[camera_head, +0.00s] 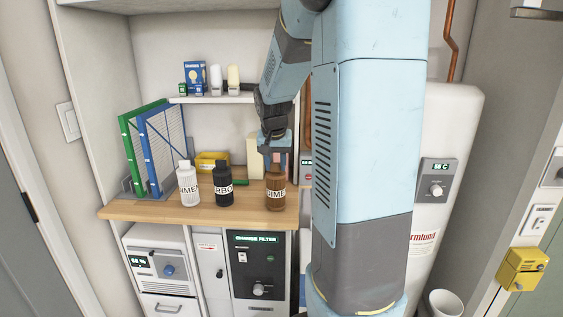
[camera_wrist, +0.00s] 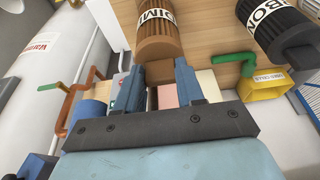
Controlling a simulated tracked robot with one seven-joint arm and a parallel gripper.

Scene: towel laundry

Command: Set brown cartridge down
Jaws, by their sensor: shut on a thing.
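The brown cartridge (camera_head: 275,193) is upright at the right front part of the wooden counter (camera_head: 140,213). Its base looks at or very near the counter top; I cannot tell if it touches. My gripper (camera_head: 273,150) is above it, pointing down. In the wrist view, my gripper (camera_wrist: 160,72) has its two fingers on either side of the narrow brown neck of the cartridge (camera_wrist: 155,32). The ribbed body and white label extend beyond the fingertips.
A black cartridge (camera_head: 223,187) and a white cartridge (camera_head: 187,187) stand to the left on the counter. Behind are a yellow box (camera_head: 212,161) and green and blue framed filters (camera_head: 160,150). A shelf (camera_head: 215,99) with small items hangs above. A white tank (camera_head: 455,130) is at the right.

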